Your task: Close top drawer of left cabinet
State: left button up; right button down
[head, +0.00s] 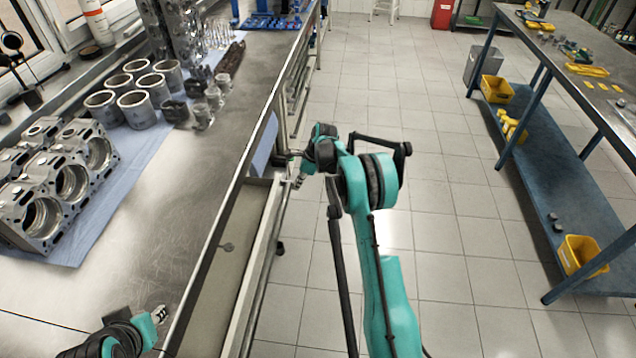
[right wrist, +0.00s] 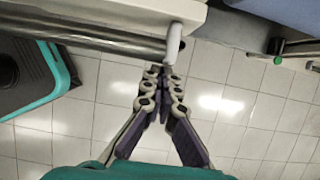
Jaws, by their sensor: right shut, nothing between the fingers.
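The top drawer (head: 262,245) of the left cabinet stands pulled out from under the steel worktop (head: 170,215). Its inside shows as a long pale strip along the bench edge. My right gripper (head: 296,181) is at the drawer's far front corner. In the right wrist view my right gripper (right wrist: 163,72) is shut and empty, its fingertips close to the white end of the drawer handle (right wrist: 174,42); I cannot tell whether they touch. The handle's dark bar runs left along the drawer front. My left gripper (head: 158,315) is over the worktop at the lower left; its fingers are too small to read.
Engine blocks (head: 60,185) and several cylinder liners (head: 130,90) stand on a blue cloth on the worktop. A blue item (head: 262,145) shows beyond the drawer. Tiled floor (head: 440,200) is clear between the bench and the blue-shelved table (head: 560,190) at the right.

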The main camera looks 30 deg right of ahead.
pick_arm(q)
jog(key=shift+r, duration=0.15)
pick_arm(e)
send_near(264, 188)
jog(key=a+f, duration=0.1)
jog(key=w+a+f, duration=0.1)
jog(key=f, duration=0.1)
jog(key=w+a+f, duration=0.1)
jog(key=a, duration=0.1)
jog(key=shift+w+a+f, duration=0.1)
jog(key=shift+w+f, duration=0.15)
jog(key=shift+f, duration=0.15)
pick_arm(q)
jog(key=shift+s, duration=0.1)
pick_arm(e)
jog(key=shift+w+a, duration=0.1)
jog(key=shift+a, duration=0.05)
jog(key=shift+r, duration=0.1)
pick_arm(q)
jog(key=shift+d, duration=0.1)
